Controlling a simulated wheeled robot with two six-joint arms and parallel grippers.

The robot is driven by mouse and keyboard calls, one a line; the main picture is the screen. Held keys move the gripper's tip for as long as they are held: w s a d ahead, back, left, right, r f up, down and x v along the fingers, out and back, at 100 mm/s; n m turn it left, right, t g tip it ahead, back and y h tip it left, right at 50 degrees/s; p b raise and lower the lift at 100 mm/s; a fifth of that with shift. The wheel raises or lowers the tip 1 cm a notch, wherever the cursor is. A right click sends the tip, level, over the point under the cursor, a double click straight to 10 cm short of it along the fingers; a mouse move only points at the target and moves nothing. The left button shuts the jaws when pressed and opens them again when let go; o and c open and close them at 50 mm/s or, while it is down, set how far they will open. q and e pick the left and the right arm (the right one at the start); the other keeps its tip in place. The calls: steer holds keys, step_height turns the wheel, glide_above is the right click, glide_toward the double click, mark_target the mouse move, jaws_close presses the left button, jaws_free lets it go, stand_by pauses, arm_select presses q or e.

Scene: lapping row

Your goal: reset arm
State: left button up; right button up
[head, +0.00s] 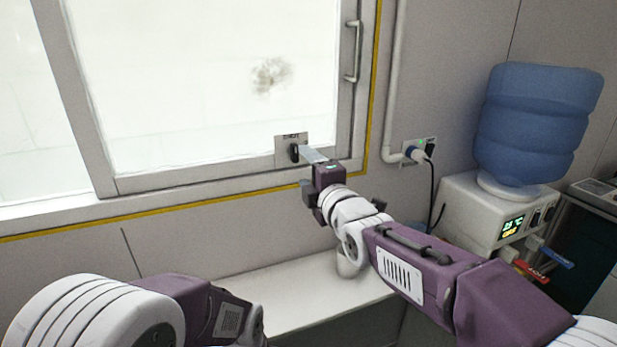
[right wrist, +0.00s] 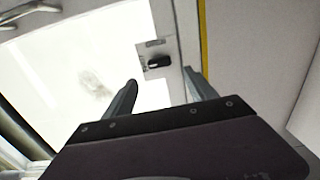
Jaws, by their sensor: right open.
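My right arm reaches up from the lower right in the head view. Its gripper (head: 312,155) is at the window's lower right corner, close to a small grey plate (head: 282,143) with a dark knob (head: 294,152). In the right wrist view, the two fingers of the right gripper (right wrist: 160,76) are spread with nothing between their tips. The knob (right wrist: 158,63) shows just beyond the gap, on its plate (right wrist: 151,48); I cannot tell how far off it is. My left arm shows at the lower left, but its gripper is out of frame.
A sliding window (head: 220,90) with a smudge (head: 271,75) fills the wall ahead. A white ledge (head: 300,292) lies below. At right are a socket with a plug (head: 418,152) and a dispenser (head: 470,215) bearing a blue water bottle (head: 535,125).

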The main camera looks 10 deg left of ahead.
steer(key=shift+s+d, duration=0.25)
steer(key=shift+s, duration=0.1)
